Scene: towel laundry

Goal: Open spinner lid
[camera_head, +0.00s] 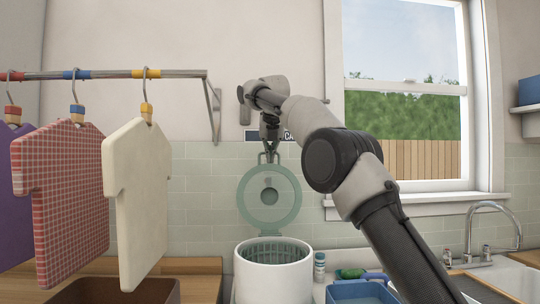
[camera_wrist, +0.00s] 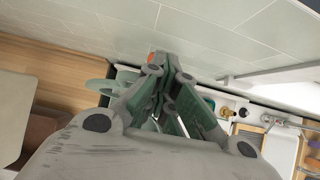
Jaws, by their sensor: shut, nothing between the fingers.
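The spinner (camera_head: 273,285) is a white round tub with a slotted basket (camera_head: 273,252) inside, in the lower middle of the head view. Its round translucent green lid (camera_head: 250,206) stands upright at the back of the tub, so the tub mouth is uncovered. My gripper (camera_head: 269,155) points down at the top edge of the lid. In the wrist view my gripper (camera_wrist: 163,112) is shut, with nothing seen between the fingers. A small part of the green lid (camera_wrist: 99,84) shows left of the fingers. I cannot tell whether they touch it.
Shirts hang on a rail (camera_head: 120,74) at the left, including a cream one (camera_head: 140,195). A brown bin (camera_head: 120,291) stands below. A blue basin (camera_head: 362,293) and a small bottle (camera_head: 319,267) are right of the spinner. A sink faucet (camera_head: 490,215) is at far right.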

